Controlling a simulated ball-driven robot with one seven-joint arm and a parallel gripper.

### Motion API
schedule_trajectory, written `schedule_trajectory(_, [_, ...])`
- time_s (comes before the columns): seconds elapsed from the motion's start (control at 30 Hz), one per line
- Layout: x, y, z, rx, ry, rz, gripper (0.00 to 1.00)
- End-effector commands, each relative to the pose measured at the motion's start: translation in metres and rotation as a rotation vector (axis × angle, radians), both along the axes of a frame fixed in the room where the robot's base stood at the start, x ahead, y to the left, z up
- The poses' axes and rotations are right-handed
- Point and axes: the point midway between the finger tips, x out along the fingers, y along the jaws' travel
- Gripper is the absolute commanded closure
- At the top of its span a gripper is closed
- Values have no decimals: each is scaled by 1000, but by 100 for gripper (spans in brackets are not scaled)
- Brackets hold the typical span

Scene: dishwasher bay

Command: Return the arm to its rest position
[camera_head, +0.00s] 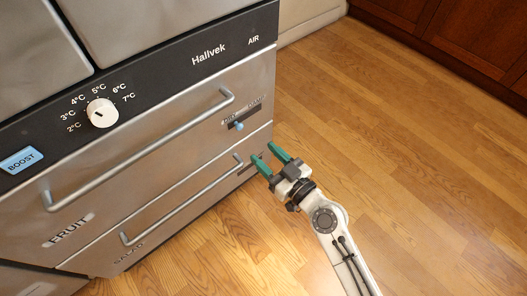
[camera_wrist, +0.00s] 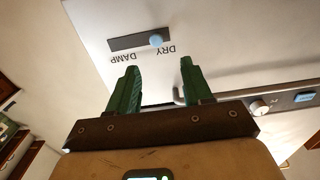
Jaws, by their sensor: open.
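My gripper (camera_head: 269,158) has green fingers that are apart with nothing between them. In the head view it is in front of the lower right of the steel appliance, near the right end of the lower drawer handle (camera_head: 182,203). Any contact with the front cannot be told. My arm reaches in from the bottom right of the head view.
The appliance has an upper FRUIT drawer with a long handle (camera_head: 140,148), a white dial (camera_head: 102,113) and a blue BOOST button (camera_head: 21,160). Both drawers look shut. The wooden floor (camera_head: 400,150) to the right is clear up to dark cabinets (camera_head: 455,40).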

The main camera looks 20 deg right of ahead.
Motion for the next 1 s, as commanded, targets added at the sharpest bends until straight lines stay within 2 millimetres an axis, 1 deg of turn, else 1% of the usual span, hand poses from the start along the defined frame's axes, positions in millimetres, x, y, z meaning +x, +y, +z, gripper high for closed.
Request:
schedule_trajectory(0.47, [0, 0, 0, 0, 1, 0, 50])
schedule_trajectory(0.57, [-5, 4, -3, -12, 32, 36, 50])
schedule_trajectory(0.67, [-19, 11, -14, -41, 122, 115, 50])
schedule_trajectory(0.77, [-44, 13, -33, -88, 288, 197, 50])
schedule_trajectory(0.87, [-75, 4, -55, -135, 501, 231, 50])
schedule_trajectory(0.9, [-89, -2, -64, -153, 593, 228, 50])
schedule_trajectory(0.97, [-110, -15, -75, -177, 732, 205, 50])
schedule_trajectory(1.0, [-125, -25, -80, -189, 821, 179, 50])
